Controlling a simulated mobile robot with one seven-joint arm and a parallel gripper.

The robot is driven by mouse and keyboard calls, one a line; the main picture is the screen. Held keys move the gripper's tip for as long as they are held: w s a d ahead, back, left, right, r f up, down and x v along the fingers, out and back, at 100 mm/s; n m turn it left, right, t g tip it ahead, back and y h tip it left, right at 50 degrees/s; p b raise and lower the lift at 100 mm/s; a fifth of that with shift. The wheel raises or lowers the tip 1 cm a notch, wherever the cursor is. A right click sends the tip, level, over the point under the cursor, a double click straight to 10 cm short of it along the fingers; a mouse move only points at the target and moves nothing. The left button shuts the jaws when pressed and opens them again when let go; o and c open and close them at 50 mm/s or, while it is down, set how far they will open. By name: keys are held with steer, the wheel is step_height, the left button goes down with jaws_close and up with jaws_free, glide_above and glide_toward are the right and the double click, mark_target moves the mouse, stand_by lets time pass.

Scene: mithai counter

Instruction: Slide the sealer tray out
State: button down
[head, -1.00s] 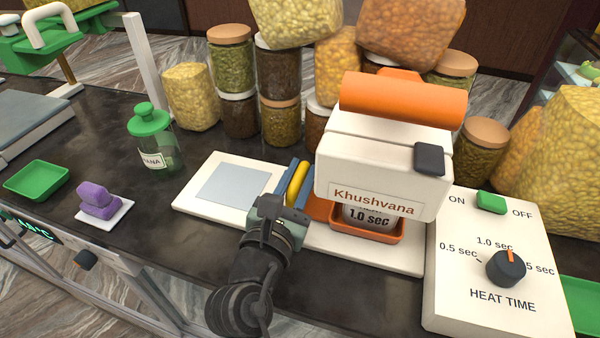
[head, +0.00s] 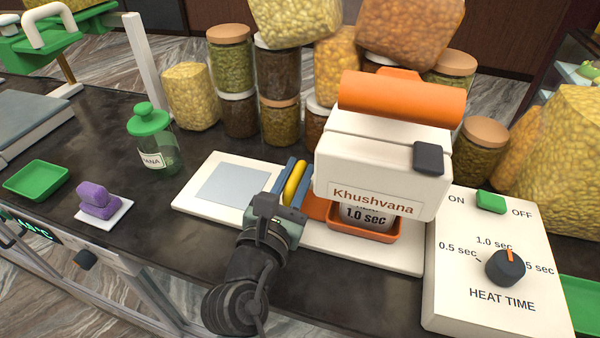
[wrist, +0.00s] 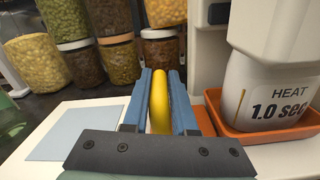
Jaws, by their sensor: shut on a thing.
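The tray and cup also show at the right of the wrist view (wrist: 270,120). A yellow bar handle (head: 296,182) stands upright left of the head, joined to an orange part beside the tray. My gripper (head: 290,187) has its blue fingers on both sides of the yellow handle (wrist: 160,103) and is shut on it. The handle's lower end is hidden.
A heat time box (head: 500,265) with a dial stands close on the right. Several jars and bags crowd the back. The base plate's left part, with a pale blue square (head: 233,185), is clear. A green-lidded jar (head: 153,140) stands beyond it.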

steer(key=w+a+b, duration=0.1)
steer(key=w+a, duration=0.1)
steer(key=a, duration=0.3)
steer(key=w+a, duration=0.1)
steer(key=a, duration=0.5)
steer(key=w+a+b, duration=0.1)
steer(key=w+a, duration=0.1)
steer(key=a, duration=0.4)
steer(key=shift+w+a+b, duration=0.25)
steer(key=shift+w+b, duration=0.05)
steer(key=c, duration=0.8)
jaws_free()
steer(key=shift+d, duration=0.1)
steer(key=shift+o, duration=0.2)
steer(key=b+v, duration=0.3)
steer(key=v, duration=1)
